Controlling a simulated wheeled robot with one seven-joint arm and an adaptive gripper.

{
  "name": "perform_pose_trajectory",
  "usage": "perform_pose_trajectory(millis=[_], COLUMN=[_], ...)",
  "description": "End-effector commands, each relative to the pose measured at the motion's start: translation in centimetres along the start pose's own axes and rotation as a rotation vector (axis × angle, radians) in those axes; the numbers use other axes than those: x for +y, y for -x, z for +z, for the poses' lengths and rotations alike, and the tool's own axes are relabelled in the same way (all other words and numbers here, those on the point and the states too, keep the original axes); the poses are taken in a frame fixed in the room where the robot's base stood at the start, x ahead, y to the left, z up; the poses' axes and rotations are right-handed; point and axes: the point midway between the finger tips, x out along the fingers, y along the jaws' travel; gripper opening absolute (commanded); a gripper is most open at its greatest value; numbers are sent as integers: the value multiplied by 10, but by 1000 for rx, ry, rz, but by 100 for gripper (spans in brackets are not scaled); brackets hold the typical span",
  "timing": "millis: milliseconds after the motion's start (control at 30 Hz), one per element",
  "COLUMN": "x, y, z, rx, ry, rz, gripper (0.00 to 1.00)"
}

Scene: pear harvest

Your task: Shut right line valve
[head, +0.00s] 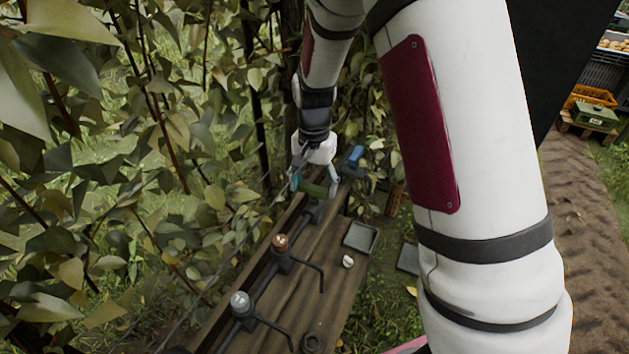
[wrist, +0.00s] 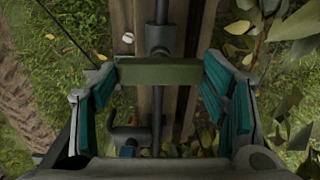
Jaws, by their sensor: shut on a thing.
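A green valve handle (wrist: 158,72) lies crosswise over a dark pipe (wrist: 162,38) in the wrist view. My gripper (wrist: 160,82) has its teal pads at the handle's two ends, shut on it. In the head view my gripper (head: 314,182) reaches down to the far part of the wooden bench, with the green handle (head: 313,188) between its fingers. Two round valve caps stand nearer on the pipe line, a brown one (head: 281,241) and a silver one (head: 240,301). I cannot read which line the green handle belongs to.
A blue handle (head: 354,156) stands just beyond my gripper. A grey tray (head: 361,237) and a small white object (head: 348,261) lie at the wooden bench (head: 309,282). Dense leaves crowd the left. Orange and green crates (head: 597,116) stand far right.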

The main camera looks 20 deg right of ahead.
Motion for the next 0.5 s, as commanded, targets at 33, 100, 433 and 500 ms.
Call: perform_pose_trajectory(millis=[33,100,433,500], x=[1,1,0,0], y=[0,0,-1,-1], z=[1,0,0,0], rx=[-1,-1,-2,-2], ry=[-14,-30,-55,-55], rz=[2,2,1,1], gripper=[39,39,39,39])
